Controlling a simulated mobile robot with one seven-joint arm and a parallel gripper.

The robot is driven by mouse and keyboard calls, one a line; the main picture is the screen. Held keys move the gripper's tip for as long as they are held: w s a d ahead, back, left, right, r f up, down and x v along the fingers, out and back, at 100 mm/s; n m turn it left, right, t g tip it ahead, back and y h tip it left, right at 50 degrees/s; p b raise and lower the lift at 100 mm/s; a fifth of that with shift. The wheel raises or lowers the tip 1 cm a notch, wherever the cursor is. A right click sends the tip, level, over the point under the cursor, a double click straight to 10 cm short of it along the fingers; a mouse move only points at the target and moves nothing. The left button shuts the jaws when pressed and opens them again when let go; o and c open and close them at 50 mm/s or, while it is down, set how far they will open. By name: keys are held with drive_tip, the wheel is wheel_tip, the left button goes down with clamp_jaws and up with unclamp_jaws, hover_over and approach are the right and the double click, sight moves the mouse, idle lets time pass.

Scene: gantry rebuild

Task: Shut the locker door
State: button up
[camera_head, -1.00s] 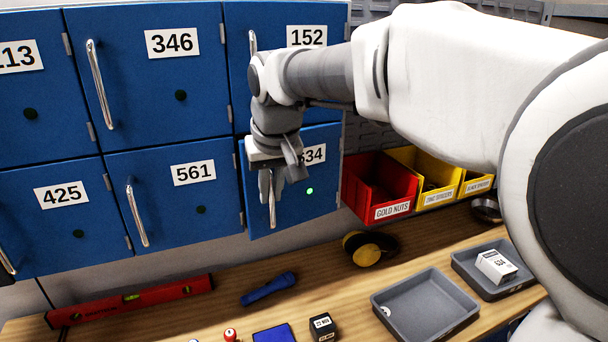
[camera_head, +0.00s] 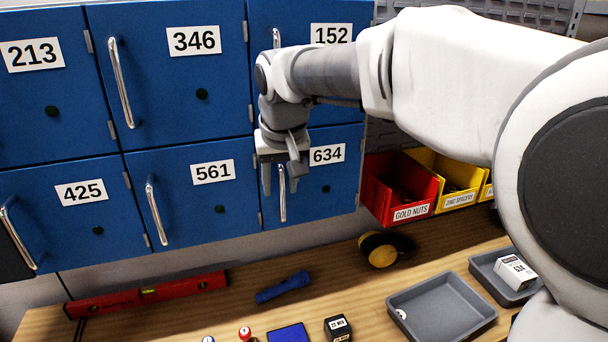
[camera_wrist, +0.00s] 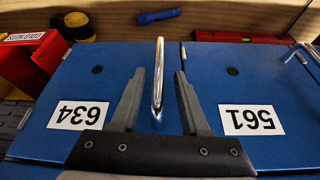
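The blue locker door numbered 634 (camera_head: 335,195) is in the lower row at the right end of the lockers. It looks flush with its neighbours, and its round spot (camera_head: 326,189) is dark. It also shows in the wrist view (camera_wrist: 75,85). My gripper (camera_head: 280,188) is in front of this door, pointing down. In the wrist view, my gripper (camera_wrist: 160,73) is open, with one finger on each side of the door's metal handle (camera_wrist: 158,85). Gaps show between the handle and both fingers. The wrist partly covers the door's upper left.
Closed blue lockers 561 (camera_head: 190,205), 425 (camera_head: 70,225) and 346 (camera_head: 180,85) stand to the left and above. A red bin (camera_head: 400,190) hangs just right of door 634. A wooden bench (camera_head: 340,265) below bears a grey tray (camera_head: 440,310), a flashlight (camera_head: 283,288) and a level (camera_head: 150,293).

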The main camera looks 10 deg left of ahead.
drive_tip(key=v, duration=1.7)
drive_tip(key=shift+r, duration=0.2)
drive_tip(key=shift+s, duration=0.2)
